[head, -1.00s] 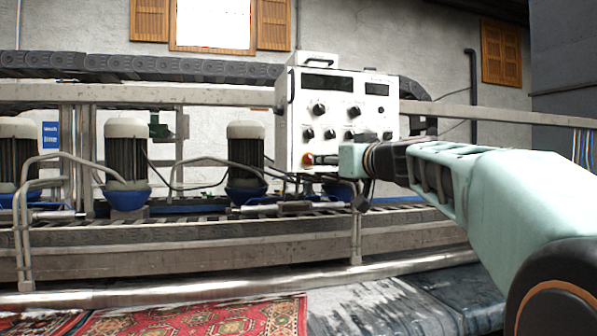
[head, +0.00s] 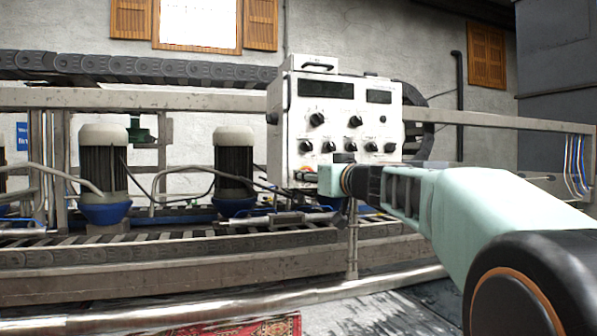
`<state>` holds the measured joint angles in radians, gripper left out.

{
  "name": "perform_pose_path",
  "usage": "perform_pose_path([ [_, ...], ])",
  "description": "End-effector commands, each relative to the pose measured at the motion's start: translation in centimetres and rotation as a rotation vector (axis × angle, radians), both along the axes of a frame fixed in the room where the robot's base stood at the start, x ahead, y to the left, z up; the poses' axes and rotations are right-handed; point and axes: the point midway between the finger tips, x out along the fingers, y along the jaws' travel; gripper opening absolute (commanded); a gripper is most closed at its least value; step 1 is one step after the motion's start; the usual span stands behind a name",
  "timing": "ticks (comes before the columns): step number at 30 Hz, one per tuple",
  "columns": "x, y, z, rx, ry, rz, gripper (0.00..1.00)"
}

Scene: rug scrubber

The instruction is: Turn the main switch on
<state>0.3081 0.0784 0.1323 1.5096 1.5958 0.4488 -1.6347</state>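The white control box (head: 310,106) with two dark displays and several black knobs stands on the machine frame in the head view. A small switch with red and yellow colouring (head: 305,173) shows at its lower left corner, mostly hidden. I take it to be the main switch, but its position cannot be read. My gripper (head: 311,178) is in front of the box's lower left part, over or right beside this switch. Its fingers are too small and covered to tell whether they are open or touch the switch.
A metal rail (head: 545,119) runs right from the box. Several motors with blue bases, such as one motor (head: 234,165), stand on the conveyor to the left. A lower steel beam (head: 150,287) and a red patterned rug (head: 255,327) lie in front.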

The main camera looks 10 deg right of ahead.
Motion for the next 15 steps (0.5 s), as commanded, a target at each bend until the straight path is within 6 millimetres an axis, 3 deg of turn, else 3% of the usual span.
perform_pose_path([
  [10, 0.06, 0.01, -0.06, 0.0, 0.001, 0.0, 0.39],
  [15, 0.06, 0.01, -0.06, 0.0, 0.001, 0.0, 0.21],
])
